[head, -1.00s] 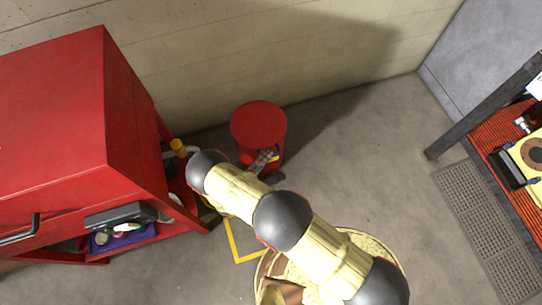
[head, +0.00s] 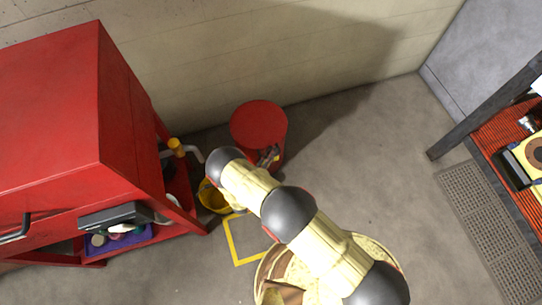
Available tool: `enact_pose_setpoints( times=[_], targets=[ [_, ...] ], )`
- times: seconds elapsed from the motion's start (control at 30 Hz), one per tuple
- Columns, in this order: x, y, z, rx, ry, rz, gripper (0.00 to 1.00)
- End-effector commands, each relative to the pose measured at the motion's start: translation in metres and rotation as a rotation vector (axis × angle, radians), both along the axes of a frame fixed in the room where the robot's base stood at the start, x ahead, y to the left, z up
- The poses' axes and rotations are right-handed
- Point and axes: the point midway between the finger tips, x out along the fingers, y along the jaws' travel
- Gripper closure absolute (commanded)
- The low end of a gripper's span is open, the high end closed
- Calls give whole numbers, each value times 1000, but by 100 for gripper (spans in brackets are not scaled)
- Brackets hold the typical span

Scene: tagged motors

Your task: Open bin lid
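A red cylindrical bin (head: 246,150) stands on the floor by the wall. Its round red lid (head: 259,124) lies flat on top and looks closed. My arm reaches up from the bottom right toward the bin. My gripper (head: 268,157) is at the bin's near side, below the lid's front edge. It is small here and partly hidden behind my arm's dark joint. I cannot tell whether it touches the bin or whether its fingers are open or shut.
A red cabinet (head: 50,110) with an open lower shelf stands at the left, with a yellow bucket (head: 212,197) beside it. A yellow floor marking (head: 232,243) lies in front. A workbench (head: 502,170) is at the right. The floor (head: 360,150) right of the bin is clear.

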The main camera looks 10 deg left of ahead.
Motion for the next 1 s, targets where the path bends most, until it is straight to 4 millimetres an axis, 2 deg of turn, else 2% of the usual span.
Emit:
enact_pose_setpoints(
  times=[0.23, 0.73, 1.0],
  targets=[
    [1, 0, 0, 0, 0, 0, 71],
    [1, 0, 0, 0, 0, 0, 100],
    [0, 0, 0, 0, 1, 1, 100]
  ],
)
